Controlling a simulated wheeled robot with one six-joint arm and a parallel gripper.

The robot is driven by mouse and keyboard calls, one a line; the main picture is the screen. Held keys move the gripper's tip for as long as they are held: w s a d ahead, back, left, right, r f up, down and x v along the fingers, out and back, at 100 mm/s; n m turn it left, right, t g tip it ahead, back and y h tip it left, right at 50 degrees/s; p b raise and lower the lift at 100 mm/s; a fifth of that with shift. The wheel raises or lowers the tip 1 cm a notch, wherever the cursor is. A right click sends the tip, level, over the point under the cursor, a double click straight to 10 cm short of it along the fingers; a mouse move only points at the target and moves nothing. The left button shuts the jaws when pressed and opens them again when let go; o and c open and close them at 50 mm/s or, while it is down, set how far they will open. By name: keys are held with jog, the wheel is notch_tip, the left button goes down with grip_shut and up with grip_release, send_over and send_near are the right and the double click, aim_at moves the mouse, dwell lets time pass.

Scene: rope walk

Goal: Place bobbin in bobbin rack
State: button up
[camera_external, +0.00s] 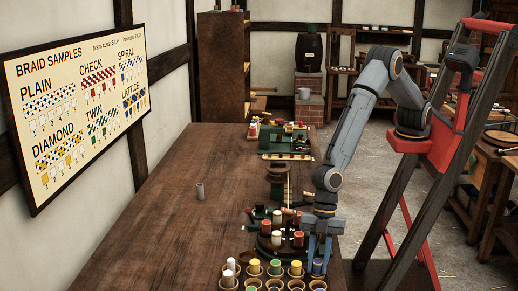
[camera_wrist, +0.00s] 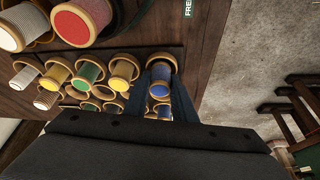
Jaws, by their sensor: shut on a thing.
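My gripper (camera_external: 317,255) points down at the right end of the bobbin rack (camera_external: 283,277), near the table's right edge. It is shut on a blue bobbin (camera_wrist: 160,92), which also shows low between the fingers in the external view (camera_external: 317,267). The bobbin appears at a rack cup; whether it is fully seated cannot be told. Other rack cups hold a green bobbin (camera_wrist: 88,73), yellow bobbins (camera_wrist: 122,70) and white bobbins (camera_wrist: 24,74). Several front cups look empty.
A round braiding stand (camera_external: 283,240) with red and white bobbins stands just behind the rack. A grey cylinder (camera_external: 200,191) stands alone on the table (camera_external: 170,220), whose left part is clear. A green machine (camera_external: 285,145) is farther back. A braid sample board (camera_external: 85,95) hangs on the left wall.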

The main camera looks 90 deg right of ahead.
jog(key=o, duration=1)
jog(key=shift+r, duration=0.1)
jog(key=shift+r+p, duration=0.6)
jog(key=shift+p, duration=0.35)
jog(key=b+v, duration=0.4)
jog(key=v, duration=0.7)
jog(key=shift+s+d+r, duration=0.1)
jog(key=shift+d+r, duration=0.05)
jog(key=shift+r, duration=0.2)
